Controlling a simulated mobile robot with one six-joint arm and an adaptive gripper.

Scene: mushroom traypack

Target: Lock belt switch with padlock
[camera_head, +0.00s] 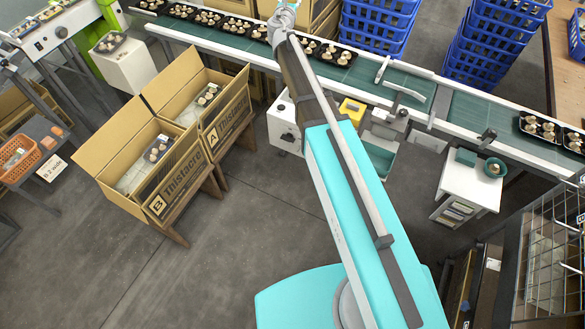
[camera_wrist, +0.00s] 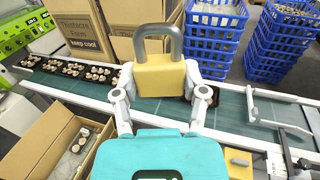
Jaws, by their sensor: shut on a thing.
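A yellow padlock (camera_wrist: 160,76) with a grey shackle is upright between the fingers of my gripper (camera_wrist: 157,88) in the wrist view. The shackle points up; I cannot tell whether it is latched. My gripper (camera_head: 284,14) is at the top of the head view, above the far side of the conveyor; the padlock cannot be made out there. A yellow box (camera_head: 352,109) is at the conveyor's near side, and a white box with a small dark control (camera_head: 283,118) stands left of it. I cannot tell which bears the belt switch.
The conveyor belt (camera_head: 345,74) carries several black mushroom trays. Stacked blue crates (camera_head: 375,28) stand behind it. Open cardboard boxes (camera_head: 165,212) stand at the front left. A white side table (camera_head: 470,187) is at the right. The grey floor between is clear.

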